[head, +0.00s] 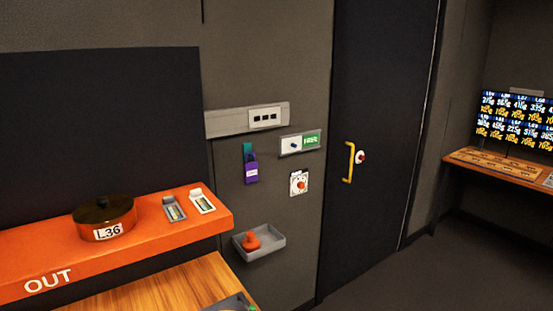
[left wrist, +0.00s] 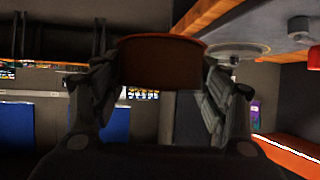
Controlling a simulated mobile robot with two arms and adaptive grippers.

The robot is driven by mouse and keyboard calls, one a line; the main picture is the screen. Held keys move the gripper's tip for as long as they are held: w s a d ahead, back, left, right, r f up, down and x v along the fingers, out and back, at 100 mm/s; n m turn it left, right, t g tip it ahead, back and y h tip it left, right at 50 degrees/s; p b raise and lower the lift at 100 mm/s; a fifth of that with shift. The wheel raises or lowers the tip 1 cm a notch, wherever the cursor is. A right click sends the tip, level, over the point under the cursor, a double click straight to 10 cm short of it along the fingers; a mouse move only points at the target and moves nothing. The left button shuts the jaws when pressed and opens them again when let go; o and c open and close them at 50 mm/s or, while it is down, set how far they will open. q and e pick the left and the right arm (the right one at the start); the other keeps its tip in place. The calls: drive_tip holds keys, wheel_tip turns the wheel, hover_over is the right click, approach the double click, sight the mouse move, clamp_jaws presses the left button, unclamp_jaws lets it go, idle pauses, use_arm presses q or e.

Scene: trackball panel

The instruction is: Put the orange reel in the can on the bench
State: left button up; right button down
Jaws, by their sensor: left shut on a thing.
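My left gripper (left wrist: 160,78) is shut on an orange-brown thing (left wrist: 162,66) with a curved upper rim, seen dark and from the side in the left wrist view. It looks like the orange reel, but its full shape is hidden. A flat grey round thing (left wrist: 232,52), perhaps the can, shows on the wooden bench (left wrist: 207,14) in the left wrist view. In the head view the bench (head: 165,285) is at the bottom, with part of a grey thing (head: 235,303) at the lower edge. Neither gripper shows in the head view.
A grey wall tray (head: 270,246) holds an orange-red ball-shaped thing (head: 251,241). A dark door (head: 375,130) with a yellow handle is right.

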use_arm(q)
drive_tip(key=w+a+r+n+t+y+b, duration=0.1)
drive_tip(key=w+a+r+n+t+y, duration=0.15)
drive_tip(key=w, duration=0.55)
drive_tip(key=w+a+r+n+t+y+b, duration=0.1)
drive_tip(key=w+a+r+n+y, duration=0.25)
drive_tip(key=w, duration=0.45)
drive_tip(key=w+d+r+n+y, duration=0.1)
drive_tip(key=w+r, duration=0.1)
drive_tip(key=r, duration=0.4)
drive_tip(key=w+d+r+n+y+b, duration=0.1)
drive_tip(key=w+r+n, duration=0.1)
drive_tip(key=r, duration=0.4)
drive_tip(key=shift+w+d+r+y, duration=0.15)
drive_tip(key=shift+d+y, duration=0.15)
drive_tip(key=shift+d, duration=0.05)
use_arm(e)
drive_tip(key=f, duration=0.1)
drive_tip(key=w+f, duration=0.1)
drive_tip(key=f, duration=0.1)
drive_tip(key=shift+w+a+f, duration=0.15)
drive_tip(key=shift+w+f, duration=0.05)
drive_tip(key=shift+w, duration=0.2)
use_arm(q)
drive_tip(key=shift+a, duration=0.15)
